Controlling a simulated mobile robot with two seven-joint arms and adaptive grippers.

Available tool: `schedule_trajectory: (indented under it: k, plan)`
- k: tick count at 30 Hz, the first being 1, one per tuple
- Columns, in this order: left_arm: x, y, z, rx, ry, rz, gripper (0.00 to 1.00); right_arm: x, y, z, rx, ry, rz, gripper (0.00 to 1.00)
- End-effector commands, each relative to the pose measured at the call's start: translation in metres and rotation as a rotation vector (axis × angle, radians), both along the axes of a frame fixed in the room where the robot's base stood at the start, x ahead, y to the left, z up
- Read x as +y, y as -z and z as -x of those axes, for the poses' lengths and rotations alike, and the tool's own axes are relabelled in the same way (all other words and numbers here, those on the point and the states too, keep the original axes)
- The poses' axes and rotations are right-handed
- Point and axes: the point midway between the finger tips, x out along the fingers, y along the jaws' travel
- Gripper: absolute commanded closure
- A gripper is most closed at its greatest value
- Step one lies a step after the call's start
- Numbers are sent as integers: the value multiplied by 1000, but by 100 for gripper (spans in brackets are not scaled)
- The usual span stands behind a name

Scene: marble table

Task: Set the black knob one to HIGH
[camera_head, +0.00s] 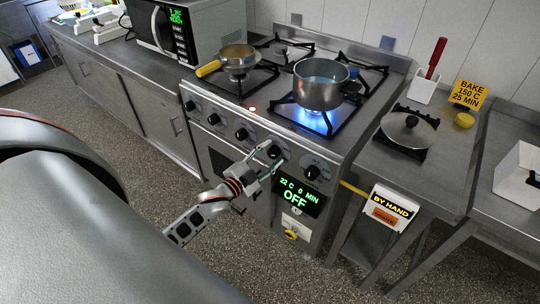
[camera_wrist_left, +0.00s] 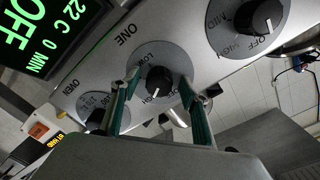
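Black knob one (camera_wrist_left: 158,82) sits on a grey round dial marked ONE in the left wrist view. LOW is readable above the knob there, and its white pointer mark faces down in that picture. In the head view the knob (camera_head: 275,151) is on the stove front. My left gripper (camera_head: 267,160) is at this knob, with its fingers apart, one on each side (camera_wrist_left: 160,80). I see a small gap beside the knob; contact cannot be told for sure. My right gripper is not in view.
A steel pot (camera_head: 321,90) stands over a blue flame. A yellow-handled pan (camera_head: 238,62) sits on another burner. The oven knob (camera_head: 312,172) is right of knob one, and several more knobs are left. The oven display (camera_head: 296,196) reads OFF.

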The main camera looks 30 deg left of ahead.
Motion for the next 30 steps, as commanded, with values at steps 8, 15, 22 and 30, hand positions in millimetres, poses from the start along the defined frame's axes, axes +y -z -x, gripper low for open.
schedule_trajectory:
  k: [8,15,22,30]
  plan:
    - [1,1,7,3,-1,0,55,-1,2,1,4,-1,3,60]
    - [5,1,47,4,0,0,55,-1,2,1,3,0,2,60]
    - [9,-2,90,3,0,1,55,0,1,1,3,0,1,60]
    - [12,-3,117,1,0,0,55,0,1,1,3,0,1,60]
